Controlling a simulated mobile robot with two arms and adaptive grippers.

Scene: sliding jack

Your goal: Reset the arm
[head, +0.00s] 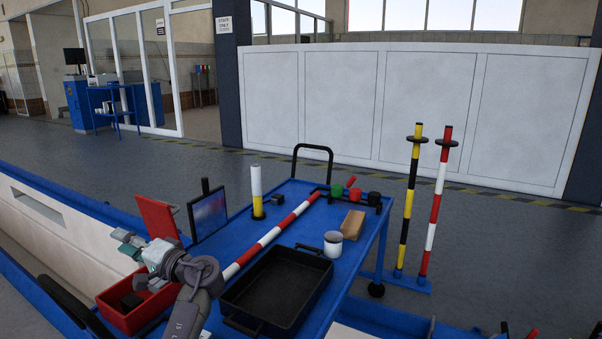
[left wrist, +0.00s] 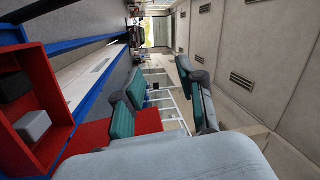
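My left gripper (head: 138,243) comes in from the lower left in the head view, over the red bin (head: 117,318) at the left edge of the blue cart. In the left wrist view its two teal-padded fingers (left wrist: 158,76) stand apart with nothing between them. The bin also shows at the left of that view (left wrist: 62,92), with a black block (left wrist: 14,86) and a grey block (left wrist: 33,126) inside. My right gripper is in neither view. My left arm hides part of the bin in the head view.
The blue cart (head: 345,262) carries a black tray (head: 275,290), a red-white striped bar (head: 270,236), a white mug (head: 333,244), a wooden block (head: 353,224) and an upright yellow-white cylinder (head: 257,190). Striped poles (head: 409,205) stand right of it. Open floor lies beyond.

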